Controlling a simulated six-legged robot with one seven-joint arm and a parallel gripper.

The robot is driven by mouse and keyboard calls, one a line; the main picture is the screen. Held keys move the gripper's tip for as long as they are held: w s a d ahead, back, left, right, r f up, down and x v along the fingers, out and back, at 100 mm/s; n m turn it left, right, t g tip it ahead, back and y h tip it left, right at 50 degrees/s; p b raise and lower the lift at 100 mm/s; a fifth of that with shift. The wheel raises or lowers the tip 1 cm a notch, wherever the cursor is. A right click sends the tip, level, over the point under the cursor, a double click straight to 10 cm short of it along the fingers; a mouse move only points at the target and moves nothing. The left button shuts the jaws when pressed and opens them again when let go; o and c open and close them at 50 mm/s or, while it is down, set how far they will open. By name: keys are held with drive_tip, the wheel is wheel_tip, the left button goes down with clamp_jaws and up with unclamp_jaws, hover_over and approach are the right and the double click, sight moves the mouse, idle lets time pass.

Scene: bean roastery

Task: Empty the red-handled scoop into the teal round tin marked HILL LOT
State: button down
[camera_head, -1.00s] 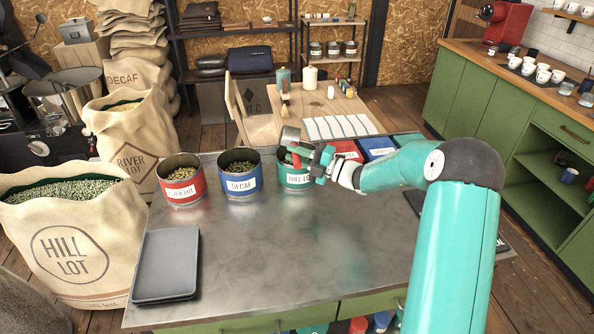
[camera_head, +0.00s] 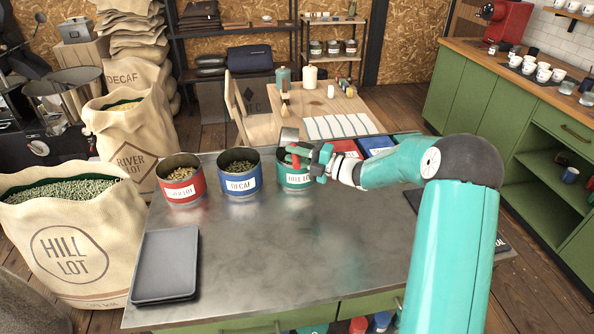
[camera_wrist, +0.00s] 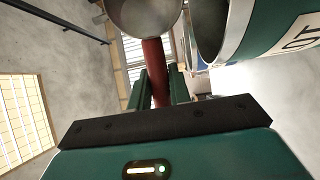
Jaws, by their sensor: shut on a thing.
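The teal round tin marked HILL LOT (camera_head: 297,181) stands on the metal table, right of the blue tin. Its rim and part of its label also show at the right of the wrist view (camera_wrist: 262,35). My gripper (camera_head: 322,160) is shut on the red handle of the scoop (camera_wrist: 155,70), beside and above the tin. The scoop's metal bowl (camera_head: 290,136) is over the tin's far rim in the head view. In the wrist view the bowl (camera_wrist: 145,14) is beside the tin's mouth. I cannot tell whether beans are in the bowl.
A red tin (camera_head: 182,187) and a blue DECAF tin (camera_head: 241,184) stand left of the teal tin. A dark flat tray (camera_head: 166,265) lies at the front left. Red and blue lids (camera_head: 377,146) lie behind my arm. The table's middle front is clear.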

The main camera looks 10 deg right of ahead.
drive_tip(key=a+n+g+h, duration=0.1)
drive_tip(key=a+g+h, duration=0.1)
drive_tip(key=h, duration=0.1)
drive_tip(key=shift+s+r+n, duration=0.1)
drive_tip(key=shift+n, duration=0.3)
drive_tip(key=w+a+r+n+g+h+b, duration=0.2)
drive_tip(key=a+h+b, duration=0.5)
drive_tip(key=h, duration=0.8)
drive_tip(key=shift+a+n+g+b, duration=0.3)
drive_tip(key=shift+a+n+g, duration=0.6)
drive_tip(key=shift+a, duration=0.65)
